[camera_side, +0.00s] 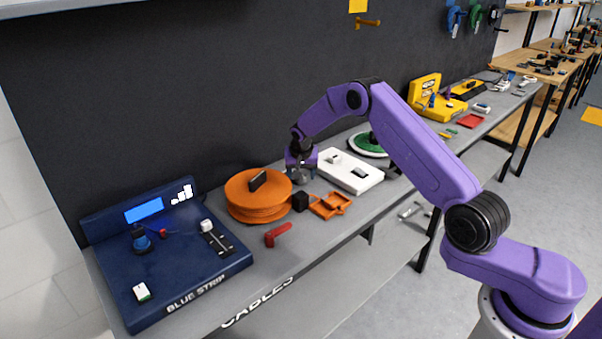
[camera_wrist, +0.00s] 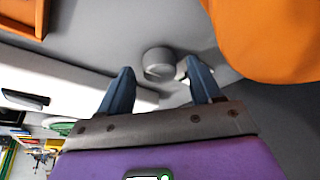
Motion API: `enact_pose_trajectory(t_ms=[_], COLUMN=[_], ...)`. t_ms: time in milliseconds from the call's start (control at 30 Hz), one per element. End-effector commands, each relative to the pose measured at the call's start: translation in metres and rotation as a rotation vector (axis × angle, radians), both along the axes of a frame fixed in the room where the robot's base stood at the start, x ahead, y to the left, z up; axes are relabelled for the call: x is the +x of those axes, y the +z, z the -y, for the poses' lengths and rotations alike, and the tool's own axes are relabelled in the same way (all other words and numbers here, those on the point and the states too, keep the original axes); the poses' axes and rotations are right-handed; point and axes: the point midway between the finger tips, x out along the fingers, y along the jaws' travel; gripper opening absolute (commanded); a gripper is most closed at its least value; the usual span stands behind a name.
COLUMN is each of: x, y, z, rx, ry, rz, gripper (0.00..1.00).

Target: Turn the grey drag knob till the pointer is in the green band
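The grey knob (camera_wrist: 158,62) shows in the wrist view as a short round cylinder with a pale end face. It lies in line with the gap of my gripper (camera_wrist: 160,70), close to the fingertips. The fingers are spread, and I see no clear contact with the knob. A small pale part beside the right fingertip is too unclear to name. In the side view my gripper (camera_side: 301,176) is low over the bench, between the orange drum and the white slider unit (camera_side: 350,172); the knob cannot be told apart there. I cannot make out the pointer or the green band.
The orange drum (camera_side: 256,202) stands close to the left of my gripper. A black block (camera_side: 300,202), an orange tray (camera_side: 330,207) and a red lever (camera_side: 278,235) lie in front. A blue console (camera_side: 150,270) is at far left. A dark wall rises behind.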

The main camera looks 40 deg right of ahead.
Motion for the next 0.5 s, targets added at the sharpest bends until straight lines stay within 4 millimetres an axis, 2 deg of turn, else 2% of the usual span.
enact_pose_trajectory(t_ms=[267,500], x=[0.000,-0.010], y=[0.005,0.037], z=[-0.001,-0.009], rx=[-0.001,0.000], ry=[0.002,0.002], rz=[0.003,0.005], gripper=[0.64,0.64])
